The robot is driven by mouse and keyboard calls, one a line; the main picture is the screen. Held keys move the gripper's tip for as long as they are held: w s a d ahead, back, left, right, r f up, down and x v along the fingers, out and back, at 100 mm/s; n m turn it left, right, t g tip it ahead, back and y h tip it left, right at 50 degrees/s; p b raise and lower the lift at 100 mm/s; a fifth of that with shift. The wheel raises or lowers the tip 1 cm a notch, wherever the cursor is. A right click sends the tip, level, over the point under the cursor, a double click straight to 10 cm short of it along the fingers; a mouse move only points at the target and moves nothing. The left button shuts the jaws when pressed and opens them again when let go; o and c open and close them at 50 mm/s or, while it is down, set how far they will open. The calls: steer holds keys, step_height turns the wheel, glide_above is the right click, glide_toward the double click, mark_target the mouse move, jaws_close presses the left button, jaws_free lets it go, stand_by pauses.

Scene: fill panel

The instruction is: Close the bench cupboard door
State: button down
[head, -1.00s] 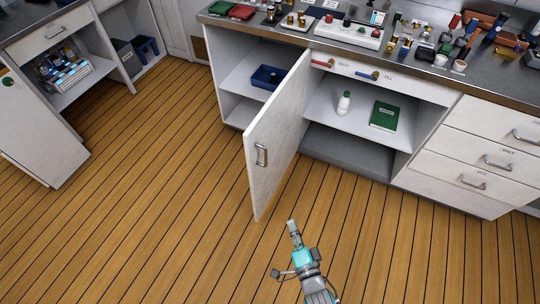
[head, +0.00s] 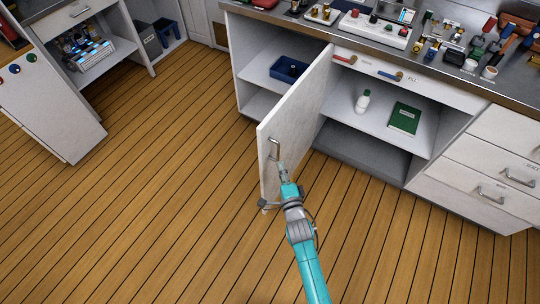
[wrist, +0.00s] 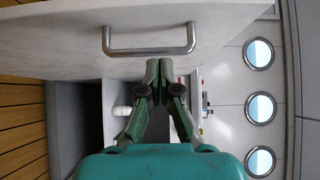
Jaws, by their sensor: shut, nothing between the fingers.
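The bench cupboard door (head: 300,115) stands wide open, swung out from the bench over the wooden floor. Its metal bar handle (head: 273,149) is near the free edge; it also shows at the top of the wrist view (wrist: 150,50). My gripper (head: 282,168) is at the door's handle side, just below the handle in the head view. In the wrist view my gripper (wrist: 160,68) has its fingertips together, close to the handle but not around it. Whether the fingers touch the door cannot be told. The open cupboard (head: 345,150) shows behind the door.
Inside the cupboard are a white bottle (head: 362,100), a green book (head: 405,118) and a blue tray (head: 289,69). The bench top (head: 470,84) holds many small items. Drawers (head: 480,190) are at the right. Another open cabinet (head: 50,110) stands at the left. The floor (head: 180,200) is clear.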

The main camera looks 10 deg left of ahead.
mark_target(267, 147)
steer(key=shift+w+a, duration=1.05)
steer(key=shift+a, duration=0.15)
steer(key=shift+w+a, duration=1)
steer(key=shift+a, duration=0.2)
